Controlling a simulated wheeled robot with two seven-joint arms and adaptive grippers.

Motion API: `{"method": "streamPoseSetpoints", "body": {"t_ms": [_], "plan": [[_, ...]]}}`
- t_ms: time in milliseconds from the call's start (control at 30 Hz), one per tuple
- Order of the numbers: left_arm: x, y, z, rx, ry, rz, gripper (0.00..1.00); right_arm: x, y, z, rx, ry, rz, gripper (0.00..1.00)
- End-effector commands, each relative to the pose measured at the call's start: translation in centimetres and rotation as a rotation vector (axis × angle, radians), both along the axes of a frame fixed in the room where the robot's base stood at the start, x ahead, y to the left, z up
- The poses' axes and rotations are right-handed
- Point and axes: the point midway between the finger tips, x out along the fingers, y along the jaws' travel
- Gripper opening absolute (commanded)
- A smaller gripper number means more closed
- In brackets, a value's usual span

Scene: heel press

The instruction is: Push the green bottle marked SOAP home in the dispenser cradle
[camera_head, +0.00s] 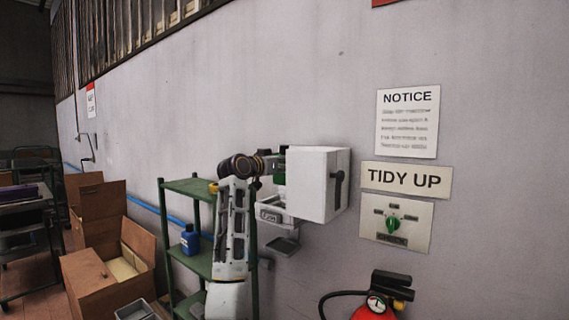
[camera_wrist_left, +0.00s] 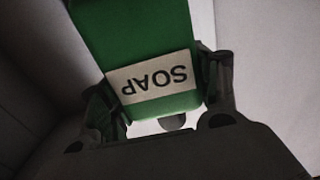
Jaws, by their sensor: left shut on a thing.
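The green SOAP bottle (camera_wrist_left: 140,40) fills the middle of the left wrist view, its white label upside down. In the head view only a strip of green (camera_head: 280,173) shows beside the white dispenser housing (camera_head: 318,184). My left gripper (camera_wrist_left: 165,95) is shut on the bottle, one finger on each side. In the head view my left arm reaches up to the housing's left side and hides most of the gripper. The dispenser cradle is mostly hidden there, so I cannot tell how far in the bottle sits. My right gripper is not in view.
A small tray (camera_head: 284,245) projects below the housing. A green shelf rack (camera_head: 190,187) with a blue bottle (camera_head: 190,240) stands behind my arm. Cardboard boxes (camera_head: 108,278) are at left. A fire extinguisher (camera_head: 375,308) and a green knob panel (camera_head: 396,222) are at right.

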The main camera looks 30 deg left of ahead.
Motion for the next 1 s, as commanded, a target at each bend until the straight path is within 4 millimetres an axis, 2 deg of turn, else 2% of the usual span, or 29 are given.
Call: {"method": "streamPoseSetpoints", "body": {"t_ms": [100,367,1000], "plan": [[0.0,0.0,0.1,0.000,-0.003,0.000,0.34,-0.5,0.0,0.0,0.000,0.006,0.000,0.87],[0.0,0.0,-0.3,0.000,-0.003,0.000,0.34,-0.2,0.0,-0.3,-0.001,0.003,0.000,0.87],[-0.1,0.0,-3.9,0.000,-0.002,0.000,0.34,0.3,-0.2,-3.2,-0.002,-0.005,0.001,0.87]]}}
